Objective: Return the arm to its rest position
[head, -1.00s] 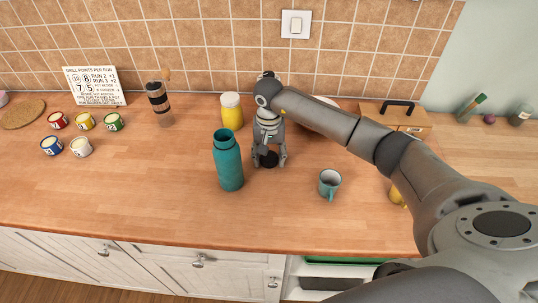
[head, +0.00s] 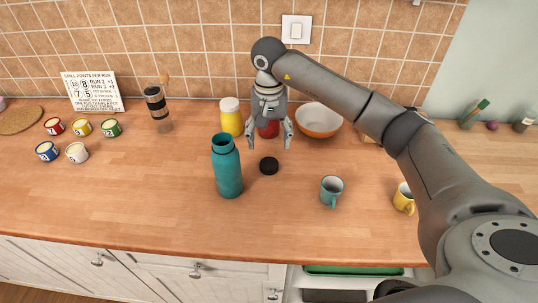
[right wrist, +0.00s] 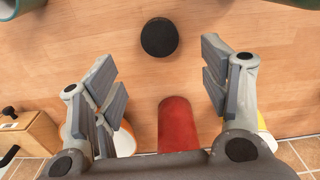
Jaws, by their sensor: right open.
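My right gripper (head: 270,140) is open and empty, raised above the counter at its middle. Its two spread fingers (right wrist: 160,85) show in the right wrist view with nothing between the pads. A black round lid (head: 269,166) lies on the counter just in front of and below the fingers; it also shows in the right wrist view (right wrist: 159,37). A teal bottle (head: 227,168) stands upright and open-topped to the left of the lid. My left gripper is not in view.
A red item (right wrist: 178,125), partly hidden, stands behind my gripper. A yellow jar (head: 231,118) and an orange-white bowl (head: 318,120) flank it. Several small pots (head: 81,128) stand left. The front counter is largely clear.

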